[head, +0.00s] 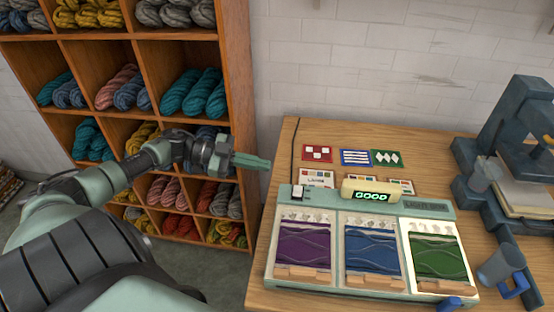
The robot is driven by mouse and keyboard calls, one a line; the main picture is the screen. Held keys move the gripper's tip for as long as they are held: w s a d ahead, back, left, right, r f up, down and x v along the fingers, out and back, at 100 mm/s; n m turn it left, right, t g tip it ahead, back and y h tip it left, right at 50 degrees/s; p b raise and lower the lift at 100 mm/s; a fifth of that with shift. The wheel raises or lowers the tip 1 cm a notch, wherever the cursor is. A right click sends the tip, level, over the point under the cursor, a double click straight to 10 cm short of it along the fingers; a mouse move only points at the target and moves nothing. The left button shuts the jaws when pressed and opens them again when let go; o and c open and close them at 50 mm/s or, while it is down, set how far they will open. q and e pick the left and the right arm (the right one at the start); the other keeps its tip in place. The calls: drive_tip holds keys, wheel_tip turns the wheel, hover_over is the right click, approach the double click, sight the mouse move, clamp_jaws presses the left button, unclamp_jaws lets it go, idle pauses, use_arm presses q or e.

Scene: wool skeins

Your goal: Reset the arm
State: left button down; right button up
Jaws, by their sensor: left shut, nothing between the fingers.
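My left arm comes in from the left, in front of the wooden shelf. My left gripper (262,163) is shut and empty. It points right, in the air near the left edge of the wooden table (272,228). It touches nothing that I can see.
The shelf (240,75) holds several wool skeins (193,93). On the table, a pale green device (440,208) shows "GOOD" above purple, blue and green panels. Patterned cards (354,158) lie behind it.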

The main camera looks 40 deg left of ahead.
use_arm(q)
drive_tip(key=shift+s+a+r, duration=0.3)
drive_tip(key=shift+s+a, duration=0.1)
drive_tip(key=shift+a, duration=0.15)
